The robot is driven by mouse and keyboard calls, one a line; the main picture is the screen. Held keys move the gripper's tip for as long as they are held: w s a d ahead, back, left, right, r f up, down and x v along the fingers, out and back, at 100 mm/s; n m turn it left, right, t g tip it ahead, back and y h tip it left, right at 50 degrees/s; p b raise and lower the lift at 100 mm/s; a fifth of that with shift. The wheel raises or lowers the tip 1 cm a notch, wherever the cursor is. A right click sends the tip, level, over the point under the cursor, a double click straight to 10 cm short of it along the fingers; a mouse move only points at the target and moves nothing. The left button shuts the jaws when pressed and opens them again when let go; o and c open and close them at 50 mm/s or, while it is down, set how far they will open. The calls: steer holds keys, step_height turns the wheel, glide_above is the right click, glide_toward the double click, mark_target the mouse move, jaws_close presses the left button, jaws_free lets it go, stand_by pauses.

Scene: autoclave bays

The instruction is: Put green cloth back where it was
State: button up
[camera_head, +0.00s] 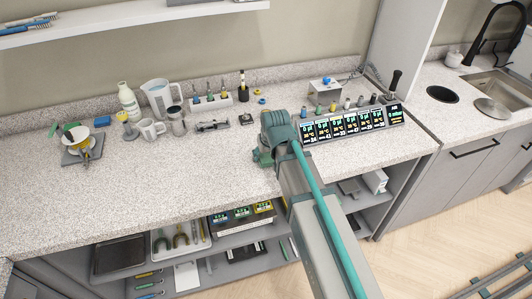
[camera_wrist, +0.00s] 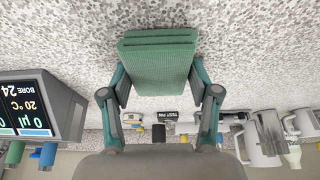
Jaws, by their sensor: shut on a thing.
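The green cloth (camera_wrist: 158,62) is a folded, ribbed stack between the two fingers of my gripper (camera_wrist: 157,78) in the wrist view. The fingers press on its left and right sides. Speckled counter lies behind the cloth; I cannot tell whether the cloth touches it. In the head view my gripper (camera_head: 264,157) is low over the front part of the counter (camera_head: 190,170), left of the display panel. My arm hides most of the gripper there, and I cannot make out the cloth.
The display panel (camera_head: 350,123) stands close right of my gripper. Behind are a tool rack (camera_head: 211,103) and a flat metal tool (camera_head: 212,126). A jug (camera_head: 161,97), bottle (camera_head: 128,100) and mugs stand further left. The counter's front left is clear. Open shelves below hold trays.

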steer(key=shift+f, duration=0.15)
steer(key=o, duration=1.1)
steer(key=b+v, duration=0.2)
steer(key=v, duration=1)
